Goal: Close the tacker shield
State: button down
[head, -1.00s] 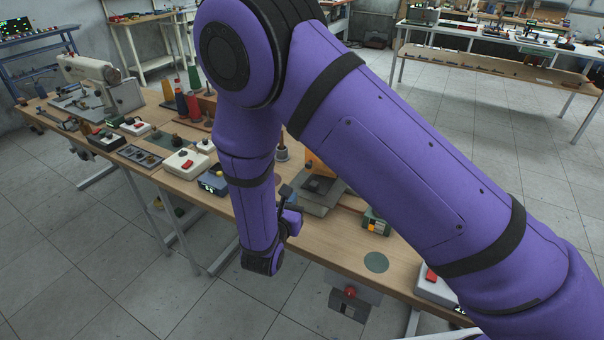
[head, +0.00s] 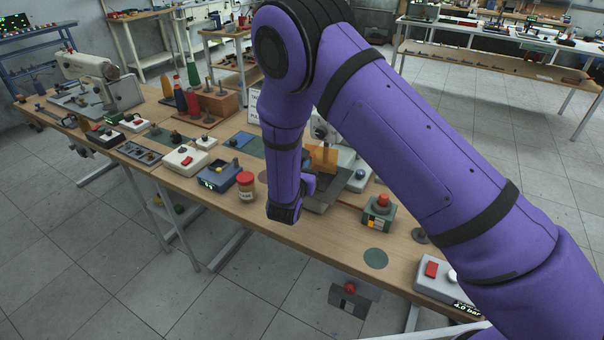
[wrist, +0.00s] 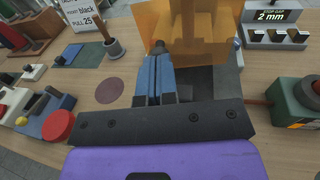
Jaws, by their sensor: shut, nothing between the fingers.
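The tacker shield is a translucent orange panel (head: 322,157), standing upright over the grey tacker base, partly behind my arm in the head view. In the wrist view the shield (wrist: 208,40) fills the top middle, above the dark grey base plate (wrist: 225,85). My gripper (wrist: 160,52) is shut and empty, its blue fingers side by side. The fingertips are at the shield's lower left edge, by a small dark knob; I cannot tell whether they touch it.
A green box with a red button (head: 378,212) stands right of the tacker. A white control box (head: 445,283) is at the bench's right end. Thread cones stand further back left.

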jog(key=shift+w, duration=0.2)
jog(key=shift+w, duration=0.9)
